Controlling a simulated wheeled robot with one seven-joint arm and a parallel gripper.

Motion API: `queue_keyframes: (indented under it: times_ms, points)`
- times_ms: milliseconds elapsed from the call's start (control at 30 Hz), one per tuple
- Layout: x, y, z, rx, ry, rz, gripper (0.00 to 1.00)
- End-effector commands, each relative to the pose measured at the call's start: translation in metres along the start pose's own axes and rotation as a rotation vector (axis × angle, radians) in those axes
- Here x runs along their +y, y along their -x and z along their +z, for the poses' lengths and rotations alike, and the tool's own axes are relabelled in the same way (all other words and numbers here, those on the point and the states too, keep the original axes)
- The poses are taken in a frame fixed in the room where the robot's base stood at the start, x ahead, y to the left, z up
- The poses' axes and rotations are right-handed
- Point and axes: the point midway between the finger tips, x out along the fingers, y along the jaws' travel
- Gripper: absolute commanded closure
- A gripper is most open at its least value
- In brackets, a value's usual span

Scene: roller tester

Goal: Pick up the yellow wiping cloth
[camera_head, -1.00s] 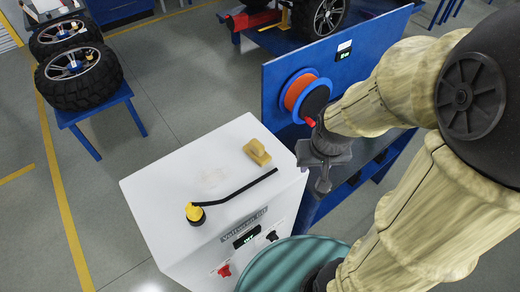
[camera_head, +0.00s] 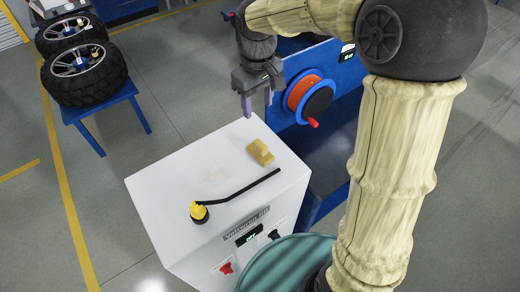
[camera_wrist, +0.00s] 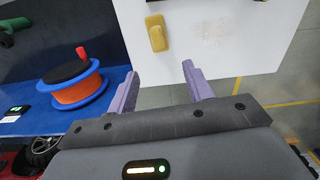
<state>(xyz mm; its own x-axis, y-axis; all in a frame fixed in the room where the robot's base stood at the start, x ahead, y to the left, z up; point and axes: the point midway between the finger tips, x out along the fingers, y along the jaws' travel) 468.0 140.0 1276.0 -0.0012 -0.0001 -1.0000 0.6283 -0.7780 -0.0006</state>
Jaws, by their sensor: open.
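The yellow wiping cloth (camera_head: 260,152) lies folded in a small lump on the white cabinet top (camera_head: 165,190), near its far right edge. It also shows in the wrist view (camera_wrist: 157,33), beyond the fingertips and a little left of the middle between them. My gripper (camera_head: 258,108) points down, above and beyond the far edge of the cabinet, a little behind the cloth in the picture. Its two purple fingers are apart, with nothing between them; they also show in the wrist view (camera_wrist: 160,82). It does not touch the cloth.
A black rod (camera_head: 240,186) and a yellow-and-black knob (camera_head: 198,212) are on the cabinet top. An orange and blue reel (camera_head: 308,96) stands on a blue panel just right of my gripper. Tyres (camera_head: 85,75) rest on a blue stand at the left.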

Motion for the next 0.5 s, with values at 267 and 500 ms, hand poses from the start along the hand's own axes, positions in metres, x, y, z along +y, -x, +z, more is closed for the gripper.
queue_keyframes:
  times_ms: [267,500]
  points:
    - [0.0,-0.001,0.0,-0.001,0.0,0.0,0.49]
    - [0.0,-0.024,0.001,-0.005,0.001,-0.002,0.49]
